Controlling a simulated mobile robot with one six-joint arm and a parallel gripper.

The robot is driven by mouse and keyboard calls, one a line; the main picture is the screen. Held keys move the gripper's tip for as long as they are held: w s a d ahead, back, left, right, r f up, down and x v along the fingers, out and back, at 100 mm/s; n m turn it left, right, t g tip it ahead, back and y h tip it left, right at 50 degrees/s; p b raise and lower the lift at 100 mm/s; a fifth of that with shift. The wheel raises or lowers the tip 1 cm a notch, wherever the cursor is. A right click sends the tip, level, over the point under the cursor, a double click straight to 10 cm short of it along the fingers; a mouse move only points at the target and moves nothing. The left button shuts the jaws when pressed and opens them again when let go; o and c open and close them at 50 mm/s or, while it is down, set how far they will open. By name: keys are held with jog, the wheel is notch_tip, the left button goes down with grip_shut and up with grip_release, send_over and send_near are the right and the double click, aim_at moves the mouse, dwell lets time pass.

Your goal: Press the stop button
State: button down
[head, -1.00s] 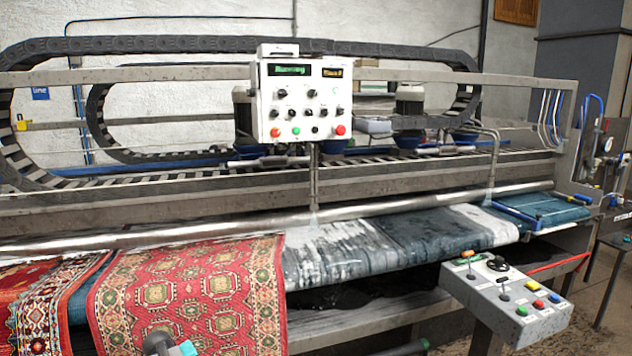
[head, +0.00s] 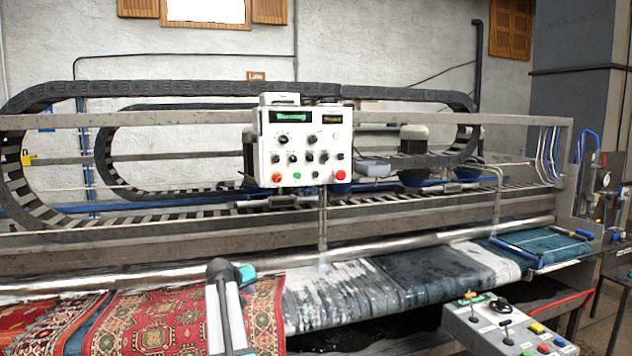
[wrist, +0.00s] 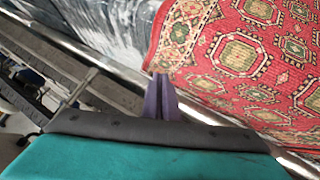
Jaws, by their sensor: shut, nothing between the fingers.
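The white control box (head: 304,146) stands on a post at the middle of the machine in the head view. It has a green-lit display, several black knobs and a large red button (head: 340,175) at its lower right. A smaller red button (head: 277,177) and a green button (head: 297,176) sit along its lower edge. Labels are too small to read. My gripper (wrist: 160,78) shows in the wrist view with its purple fingers shut and empty, over the rug and roller. The control box is not clearly visible there. In the head view my arm rises below and left of the box.
A second console (head: 508,330) with levers and coloured buttons stands at the lower right. A red patterned rug (head: 150,325) and wet blue-white rug (head: 405,280) lie on the machine. A metal roller (head: 440,236) and rail run across. The space before the box looks open.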

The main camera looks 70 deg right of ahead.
aim_at(316, 175)
jog(key=s+d+r+m+g+h+p, duration=0.1)
jog(key=s+d+r, duration=0.4)
jog(key=r, duration=0.7)
jog(key=s+d+r+m+g+h+p, duration=0.1)
jog(key=s+d+r+h, duration=0.1)
jog(key=s+d+r, duration=0.3)
jog(key=s+d+r+m+h+p, duration=0.1)
jog(key=s+d+r, duration=0.4)
jog(key=s+r, duration=0.7)
notch_tip(316, 175, up, 8)
jog(key=shift+f+m+g+h+p, duration=0.25)
jog(key=shift+m+g+h+p, duration=0.15)
jog(key=shift+h, duration=0.1)
jog(key=shift+w+d, duration=0.1)
jog(key=shift+w, duration=0.05)
jog(key=shift+w+d+b, duration=0.35)
jog(key=shift+w+d, duration=1)
jog(key=shift+d, duration=0.3)
jog(key=shift+w+d+b, duration=0.3)
jog(key=shift+w+d, duration=1.05)
jog(key=shift+d, duration=0.25)
jog(key=shift+w+d+b, duration=0.45)
jog(key=shift+w+d, duration=0.1)
jog(key=shift+d, duration=0.1)
jog(key=shift+s+a, duration=0.1)
jog(key=shift+a, duration=0.05)
jog(key=shift+s+a, duration=0.45)
jog(key=shift+a, duration=0.05)
